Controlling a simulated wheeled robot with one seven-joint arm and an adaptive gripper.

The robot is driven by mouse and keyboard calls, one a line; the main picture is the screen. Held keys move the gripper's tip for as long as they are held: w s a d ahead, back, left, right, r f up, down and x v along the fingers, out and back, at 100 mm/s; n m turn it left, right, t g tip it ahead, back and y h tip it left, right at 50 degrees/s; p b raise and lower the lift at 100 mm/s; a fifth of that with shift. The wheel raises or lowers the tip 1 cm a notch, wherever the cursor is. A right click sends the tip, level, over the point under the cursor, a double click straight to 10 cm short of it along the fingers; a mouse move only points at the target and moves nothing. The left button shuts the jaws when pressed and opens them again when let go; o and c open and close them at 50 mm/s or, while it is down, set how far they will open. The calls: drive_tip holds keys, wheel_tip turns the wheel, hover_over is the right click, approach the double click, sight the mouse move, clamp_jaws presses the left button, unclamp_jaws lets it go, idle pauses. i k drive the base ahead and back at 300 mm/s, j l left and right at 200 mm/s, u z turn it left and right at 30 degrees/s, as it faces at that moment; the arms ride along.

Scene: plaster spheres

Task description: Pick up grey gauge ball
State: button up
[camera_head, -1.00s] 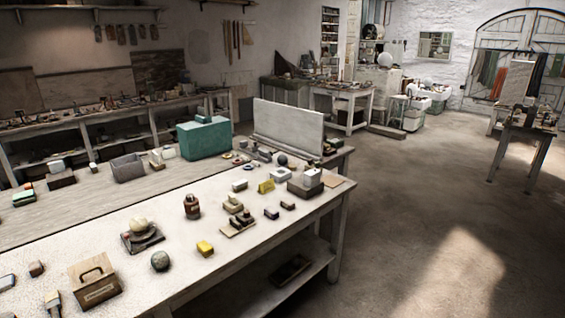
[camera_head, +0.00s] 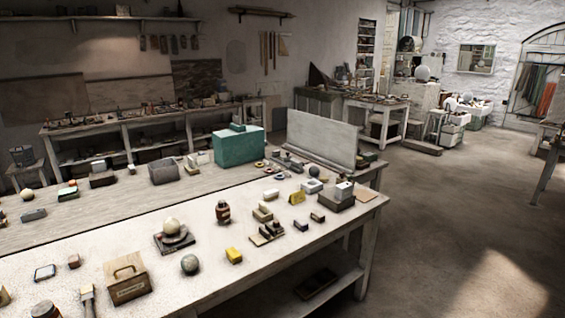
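I cannot tell which of the two is the gauge ball. My gripper is not in view.
A cream ball (camera_head: 171,225) sits on a dark stand behind the near grey ball. A wooden box with a handle (camera_head: 128,278), a brown bottle (camera_head: 223,211) and several small blocks stand around. Open floor (camera_head: 440,230) lies to the right of the table.

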sight(314, 171)
drive_tip(key=i+l+u, duration=0.15)
drive_tip(key=i+l, duration=0.5)
drive_tip(key=i, duration=0.5)
drive_tip(key=i+l+u, duration=0.2)
drive_tip(key=i+l, duration=0.6)
drive_tip(key=i, duration=0.35)
drive_tip(key=i+l+u, duration=0.15)
drive_tip(key=i+l, duration=0.85)
drive_tip(key=i, duration=0.05)
